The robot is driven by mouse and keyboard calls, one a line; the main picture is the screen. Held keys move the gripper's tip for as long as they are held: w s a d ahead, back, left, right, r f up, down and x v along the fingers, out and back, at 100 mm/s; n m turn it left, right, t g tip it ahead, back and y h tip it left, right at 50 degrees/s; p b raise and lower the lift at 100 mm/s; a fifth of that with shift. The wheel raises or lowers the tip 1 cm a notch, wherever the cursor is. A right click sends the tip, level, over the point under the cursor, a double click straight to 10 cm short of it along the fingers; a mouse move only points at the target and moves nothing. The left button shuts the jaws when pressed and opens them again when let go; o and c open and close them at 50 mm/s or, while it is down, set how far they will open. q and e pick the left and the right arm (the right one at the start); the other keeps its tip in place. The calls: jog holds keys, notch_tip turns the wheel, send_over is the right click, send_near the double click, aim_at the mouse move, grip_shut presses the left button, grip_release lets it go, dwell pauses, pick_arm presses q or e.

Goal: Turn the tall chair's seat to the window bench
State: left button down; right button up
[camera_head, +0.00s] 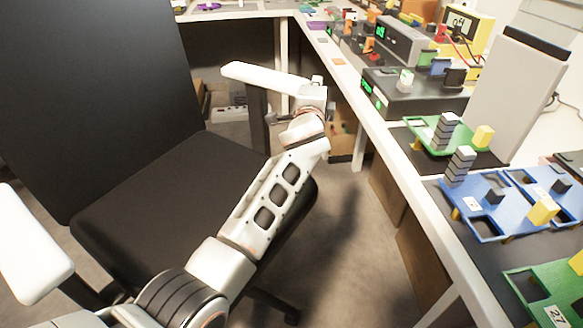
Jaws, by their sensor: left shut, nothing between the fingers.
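The tall chair has a black backrest (90,85), a dark seat (165,190) and two white armrests; one armrest (35,245) is at the left edge, the other (268,76) at the upper middle. The seat's open front points right, toward the long bench (372,125) loaded with electronics. No window shows, so I cannot tell if this is the window bench. My left arm reaches across the seat from the bottom. My left gripper (272,119) is shut and empty, just below the far armrest; I cannot tell if it touches. My right gripper is out of view.
Blue boards (497,218), green boards (438,141), a black instrument (410,90) and a tall grey box (508,95) crowd the right bench. Another white-edged bench (235,14) runs along the back. Grey floor (345,240) is clear between chair and bench.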

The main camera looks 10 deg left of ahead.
pick_arm(q)
jog(key=shift+s, duration=0.1)
jog(key=s, duration=1.1)
jog(key=shift+s+a, duration=0.2)
jog(key=shift+s, duration=0.2)
